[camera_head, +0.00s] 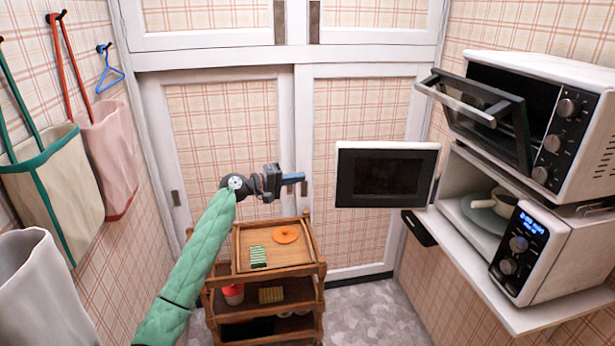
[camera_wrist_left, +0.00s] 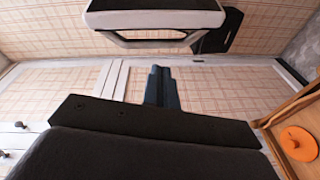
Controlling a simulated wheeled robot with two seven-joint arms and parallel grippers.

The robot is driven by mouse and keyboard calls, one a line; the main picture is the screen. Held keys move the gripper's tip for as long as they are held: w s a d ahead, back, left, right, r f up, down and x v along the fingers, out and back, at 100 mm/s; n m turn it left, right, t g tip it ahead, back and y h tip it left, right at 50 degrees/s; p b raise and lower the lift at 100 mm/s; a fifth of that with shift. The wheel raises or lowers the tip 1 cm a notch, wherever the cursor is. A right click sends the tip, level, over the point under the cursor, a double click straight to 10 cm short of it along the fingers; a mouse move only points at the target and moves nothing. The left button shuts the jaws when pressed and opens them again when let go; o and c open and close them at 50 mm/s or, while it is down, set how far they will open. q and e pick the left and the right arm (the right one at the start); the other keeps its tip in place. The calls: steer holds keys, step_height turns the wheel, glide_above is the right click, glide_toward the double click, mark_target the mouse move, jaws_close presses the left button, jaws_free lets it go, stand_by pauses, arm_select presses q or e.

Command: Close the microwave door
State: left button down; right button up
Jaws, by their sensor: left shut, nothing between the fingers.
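The microwave (camera_head: 555,255) is white and stands on a shelf at the right. Its door (camera_head: 387,176) hangs wide open to the left, with a white frame and dark window. Inside the cavity a light pot or cup (camera_head: 500,203) sits on a plate (camera_head: 482,214). My left gripper (camera_head: 299,177) is shut and empty, in the air to the left of the door and apart from it. In the left wrist view, its shut fingers (camera_wrist_left: 162,88) point toward the white and dark door edge (camera_wrist_left: 155,20) at the top. My right gripper is in neither view.
A toaster oven (camera_head: 575,120) with its door tilted open stands above the microwave. A wooden cart (camera_head: 265,270) stands below my left gripper, with an orange lid (camera_head: 286,234) on top. Bags (camera_head: 107,160) hang on the left wall. White cabinet doors (camera_head: 225,130) form the back.

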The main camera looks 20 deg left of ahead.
arm_select(q)
steer(key=w+d+n+h+p, duration=0.1)
steer(key=w+d+n+p, duration=0.1)
steer(key=w+d, duration=0.4)
steer(key=d, duration=0.2)
steer(key=shift+d+r, duration=0.3)
steer(key=shift+r, duration=0.05)
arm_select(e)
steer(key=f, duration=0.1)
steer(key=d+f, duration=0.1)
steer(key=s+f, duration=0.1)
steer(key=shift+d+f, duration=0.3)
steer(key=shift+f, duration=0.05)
